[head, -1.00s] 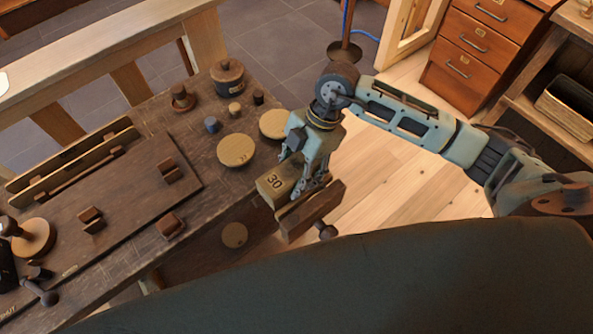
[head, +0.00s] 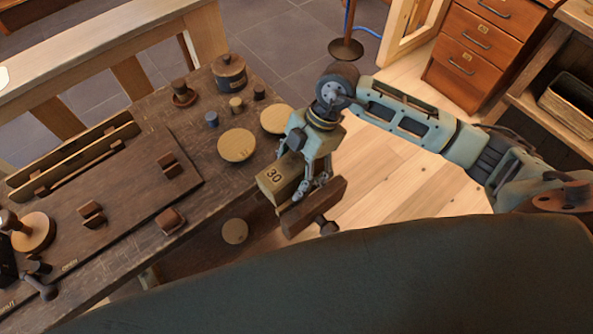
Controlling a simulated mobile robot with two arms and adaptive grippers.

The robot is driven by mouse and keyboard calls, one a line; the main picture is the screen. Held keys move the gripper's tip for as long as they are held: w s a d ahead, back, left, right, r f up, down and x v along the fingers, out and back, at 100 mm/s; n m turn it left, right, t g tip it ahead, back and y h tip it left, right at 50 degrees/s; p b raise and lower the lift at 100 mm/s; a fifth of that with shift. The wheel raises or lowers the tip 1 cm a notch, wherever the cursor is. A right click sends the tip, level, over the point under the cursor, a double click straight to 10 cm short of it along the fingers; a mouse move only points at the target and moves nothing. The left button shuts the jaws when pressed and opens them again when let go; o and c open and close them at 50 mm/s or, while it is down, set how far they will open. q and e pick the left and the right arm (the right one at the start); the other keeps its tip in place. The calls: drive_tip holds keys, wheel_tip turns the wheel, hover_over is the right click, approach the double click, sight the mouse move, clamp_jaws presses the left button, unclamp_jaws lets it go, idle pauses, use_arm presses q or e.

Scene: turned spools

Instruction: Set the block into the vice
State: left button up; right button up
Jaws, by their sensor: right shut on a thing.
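The block (head: 271,187), pale wood marked "30", is at the right edge of the bench in the head view. My right gripper (head: 308,185) is shut on it from above. The vice (head: 316,206) has a dark wooden front jaw with a screw knob, at the bench's near right edge. The block is beside this jaw, on its bench side. Whether it touches the jaw or rests on anything below is hidden by the fingers and the jaw. My left gripper is not in view.
The dark bench (head: 200,140) carries round pale discs (head: 237,146), a lidded pot (head: 229,72) and several small pegs close to the block. A board (head: 130,195) with small dark blocks lies to the left. Wooden floor is open right of the vice.

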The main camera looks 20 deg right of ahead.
drive_tip(key=shift+o, duration=0.4)
drive_tip(key=shift+s+d+f, duration=0.15)
drive_tip(key=shift+f, duration=0.4)
drive_tip(key=shift+s+d+f, duration=0.1)
drive_tip(key=shift+s+f, duration=0.05)
drive_tip(key=shift+f, duration=0.4)
drive_tip(key=shift+o, duration=0.7)
drive_tip(key=shift+w+f, duration=0.15)
drive_tip(key=shift+f, duration=0.2)
drive_tip(key=shift+d+f, duration=0.15)
drive_tip(key=o, duration=2.2)
drive_tip(key=shift+w+f, duration=0.1)
drive_tip(key=shift+w, duration=0.1)
drive_tip(key=shift+c, duration=0.2)
drive_tip(key=shift+d, duration=0.1)
drive_tip(key=shift+r, duration=0.2)
